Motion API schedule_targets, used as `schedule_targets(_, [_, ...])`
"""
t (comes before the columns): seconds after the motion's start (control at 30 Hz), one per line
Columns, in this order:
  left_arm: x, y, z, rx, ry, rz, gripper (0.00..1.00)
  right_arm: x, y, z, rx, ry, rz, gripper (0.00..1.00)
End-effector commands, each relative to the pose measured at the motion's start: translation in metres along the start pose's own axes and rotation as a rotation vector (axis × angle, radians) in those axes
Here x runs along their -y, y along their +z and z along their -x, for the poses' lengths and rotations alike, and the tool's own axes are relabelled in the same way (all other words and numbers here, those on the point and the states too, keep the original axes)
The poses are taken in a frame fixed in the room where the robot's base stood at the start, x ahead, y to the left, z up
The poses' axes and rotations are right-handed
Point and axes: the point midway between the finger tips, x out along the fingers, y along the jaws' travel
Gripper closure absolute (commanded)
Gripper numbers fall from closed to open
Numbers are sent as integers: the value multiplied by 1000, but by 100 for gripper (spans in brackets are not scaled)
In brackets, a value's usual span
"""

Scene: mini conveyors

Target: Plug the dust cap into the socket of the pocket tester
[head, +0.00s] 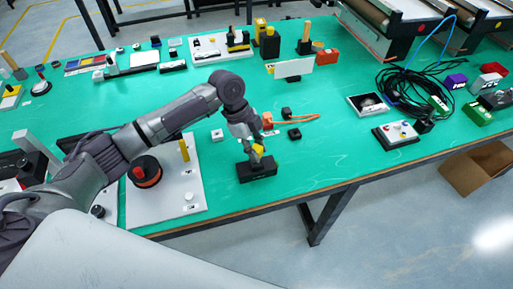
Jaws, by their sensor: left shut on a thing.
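My left gripper (254,150) points down over a small black box (258,173) near the table's front edge. It is shut on a small yellow piece (258,150), which looks like the dust cap. The black box looks like the pocket tester; a small pale mark shows on its front. The yellow piece is at or just above the box's top. I cannot tell whether it touches the box or sits in a socket, as the fingers hide that spot. My right gripper is not in view.
An orange cable (296,118) and small black blocks (294,134) lie just behind the gripper. A white board (185,200) with a yellow post and an orange-black spool is on the left. A black cable coil (408,90) lies at the right.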

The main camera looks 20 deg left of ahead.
Motion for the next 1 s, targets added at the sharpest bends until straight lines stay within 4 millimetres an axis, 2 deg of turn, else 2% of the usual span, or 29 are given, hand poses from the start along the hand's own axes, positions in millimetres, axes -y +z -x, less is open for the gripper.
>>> schedule_targets(1.0, [0, 8, -21, 0, 0, 0, 100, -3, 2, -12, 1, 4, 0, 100])
